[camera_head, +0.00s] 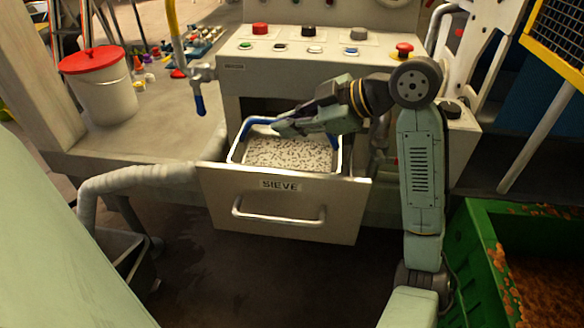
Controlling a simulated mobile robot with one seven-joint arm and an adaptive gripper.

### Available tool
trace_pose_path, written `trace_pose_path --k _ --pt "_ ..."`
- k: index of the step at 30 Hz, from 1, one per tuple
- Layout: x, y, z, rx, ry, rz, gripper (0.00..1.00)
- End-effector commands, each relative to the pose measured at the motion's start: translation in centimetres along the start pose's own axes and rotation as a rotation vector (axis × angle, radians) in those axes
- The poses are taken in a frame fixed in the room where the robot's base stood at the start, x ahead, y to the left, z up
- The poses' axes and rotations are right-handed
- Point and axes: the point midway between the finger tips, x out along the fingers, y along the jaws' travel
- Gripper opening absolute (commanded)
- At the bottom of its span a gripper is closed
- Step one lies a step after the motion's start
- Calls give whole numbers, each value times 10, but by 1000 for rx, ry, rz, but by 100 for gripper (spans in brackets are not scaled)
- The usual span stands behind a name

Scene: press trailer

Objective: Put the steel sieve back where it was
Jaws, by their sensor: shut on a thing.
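The steel sieve (290,154) is a rectangular tray with a pale rim, a speckled, perforated-looking bottom and blue grips (247,124). It is in the open drawer (215,185) labelled SIEVE, behind the drawer front; I cannot tell whether it rests on the drawer floor. My gripper (278,127) reaches in from the right and is shut on the sieve at its far edge, near the blue grip. My gripper and wrist hide part of the sieve's far rim and right back corner.
Above the drawer is a control panel (300,70) with several buttons, including a red mushroom button (403,50). A white bucket with a red lid (92,60) stands on the left bench. A corrugated hose (140,180) hangs at left. A green bin (480,235) stands at lower right.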

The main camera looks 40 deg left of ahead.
Motion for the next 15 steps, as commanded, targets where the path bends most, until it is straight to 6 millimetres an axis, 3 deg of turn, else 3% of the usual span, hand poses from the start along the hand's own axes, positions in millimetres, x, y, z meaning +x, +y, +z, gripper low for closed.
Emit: trace_pose_path --k 6,15 --pt "27 -20 39 5 3 1 0" --pt "44 -32 64 2 1 2 0"
